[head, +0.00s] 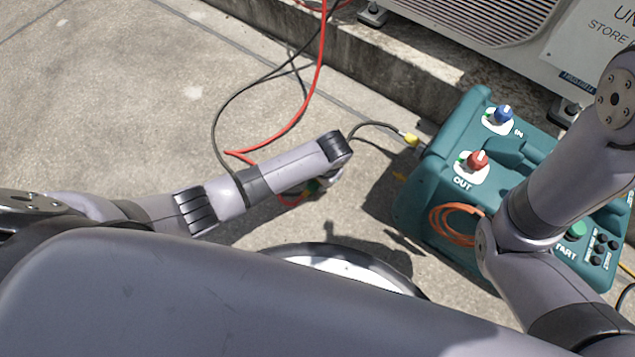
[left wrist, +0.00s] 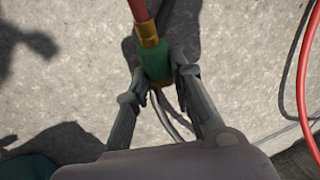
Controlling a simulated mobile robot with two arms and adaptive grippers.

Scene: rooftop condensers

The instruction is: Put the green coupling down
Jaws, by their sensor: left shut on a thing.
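The green coupling (left wrist: 156,63) is between the fingertips of my left gripper (left wrist: 162,80) in the left wrist view. A brass collar (left wrist: 147,32) and a red hose (left wrist: 138,8) run up from it. The gripper is shut on it, over bare concrete; I cannot tell how far above the ground it is. In the head view a small bit of the green coupling (head: 313,186) shows under my left wrist, and my arm hides most of the fingers. My right arm crosses the right side, but its gripper is out of view.
A teal machine (head: 420,200) with blue (head: 503,113) and red (head: 477,160) knobs stands to the right on the concrete. An orange cable coil (head: 452,226) hangs on it. Red (head: 318,75) and black hoses loop behind my left arm. A condenser (head: 470,30) sits on a curb behind. Concrete at left is clear.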

